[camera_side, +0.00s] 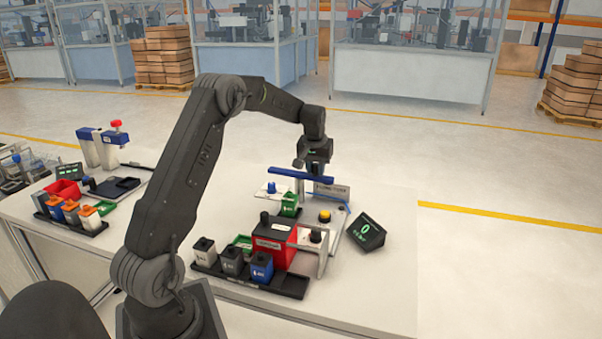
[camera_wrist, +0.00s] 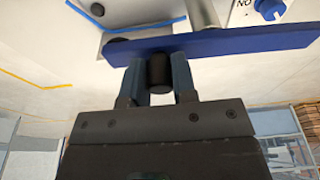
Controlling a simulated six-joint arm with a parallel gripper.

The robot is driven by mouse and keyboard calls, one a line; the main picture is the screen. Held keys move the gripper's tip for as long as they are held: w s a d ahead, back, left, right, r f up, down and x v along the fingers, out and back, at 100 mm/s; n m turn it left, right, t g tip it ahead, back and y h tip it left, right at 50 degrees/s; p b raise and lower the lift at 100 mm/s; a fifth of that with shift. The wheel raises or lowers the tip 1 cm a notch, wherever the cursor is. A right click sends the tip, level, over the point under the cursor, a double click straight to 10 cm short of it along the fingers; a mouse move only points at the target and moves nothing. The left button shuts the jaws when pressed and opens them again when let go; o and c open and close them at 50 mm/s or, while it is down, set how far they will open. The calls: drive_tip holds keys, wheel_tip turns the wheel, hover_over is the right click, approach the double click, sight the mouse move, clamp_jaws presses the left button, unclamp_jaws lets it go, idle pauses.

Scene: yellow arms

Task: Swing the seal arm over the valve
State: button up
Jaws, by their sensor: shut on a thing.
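The seal arm is a long blue bar (camera_side: 300,174) raised above the work plate near the middle of the side view. In the wrist view the blue bar (camera_wrist: 235,42) runs across the picture, with a silver post (camera_wrist: 204,14) beside it. My gripper (camera_side: 304,164) is at the bar. In the wrist view its two fingers (camera_wrist: 158,78) are shut on a black knob (camera_wrist: 160,70) at the bar. I cannot tell for sure which part is the valve.

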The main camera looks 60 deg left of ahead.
drive_tip(key=shift+s+d, duration=0.3)
drive_tip(key=shift+s, duration=0.25)
drive_tip(key=shift+s+d, duration=0.2)
drive_tip(key=shift+s, duration=0.3)
drive_tip(key=shift+s+a, duration=0.1)
drive_tip(key=shift+s, duration=0.05)
